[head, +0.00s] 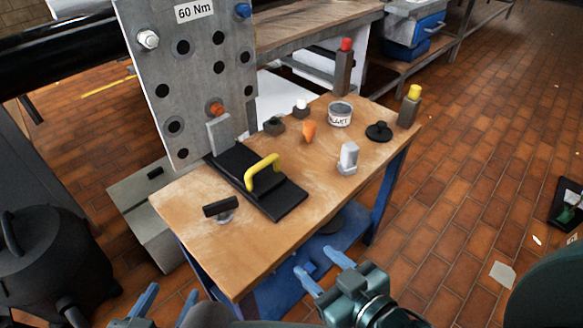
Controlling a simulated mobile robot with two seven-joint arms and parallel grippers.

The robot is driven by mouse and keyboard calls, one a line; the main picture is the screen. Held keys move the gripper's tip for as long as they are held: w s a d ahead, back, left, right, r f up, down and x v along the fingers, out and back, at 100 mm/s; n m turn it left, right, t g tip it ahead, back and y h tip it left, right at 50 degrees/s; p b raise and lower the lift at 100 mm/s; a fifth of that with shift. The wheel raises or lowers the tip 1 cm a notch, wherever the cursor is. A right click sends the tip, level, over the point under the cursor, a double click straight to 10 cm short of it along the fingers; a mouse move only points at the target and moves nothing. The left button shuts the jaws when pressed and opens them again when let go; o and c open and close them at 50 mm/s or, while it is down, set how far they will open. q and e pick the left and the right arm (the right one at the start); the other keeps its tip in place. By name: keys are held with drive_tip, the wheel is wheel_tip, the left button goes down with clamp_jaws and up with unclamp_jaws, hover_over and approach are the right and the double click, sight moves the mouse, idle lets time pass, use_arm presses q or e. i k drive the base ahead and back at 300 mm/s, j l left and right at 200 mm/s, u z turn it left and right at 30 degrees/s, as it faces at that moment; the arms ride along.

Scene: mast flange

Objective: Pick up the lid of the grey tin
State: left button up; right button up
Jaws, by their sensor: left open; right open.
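The grey tin (340,115) stands upright near the far right part of the wooden table, with a pale label carrying dark lettering. Its top looks dark grey; I cannot tell whether it is open or covered. A round black lid-like disc with a knob (378,131) lies flat on the table just right of the tin, apart from it. My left gripper (167,305) is open and empty at the bottom left, off the table's near side. My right gripper (323,270) is open and empty in front of the table's near right edge, well short of the tin and disc.
A grey flange plate (200,85) with bolts rises at the table's (312,200) left. A black base with a yellow handle (263,172) lies mid-table. A grey block (348,158), an orange piece (309,131), and red-topped (344,65) and yellow-topped posts (410,105) stand around the tin.

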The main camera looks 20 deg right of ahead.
sight(379, 132)
drive_tip(key=k, duration=0.95)
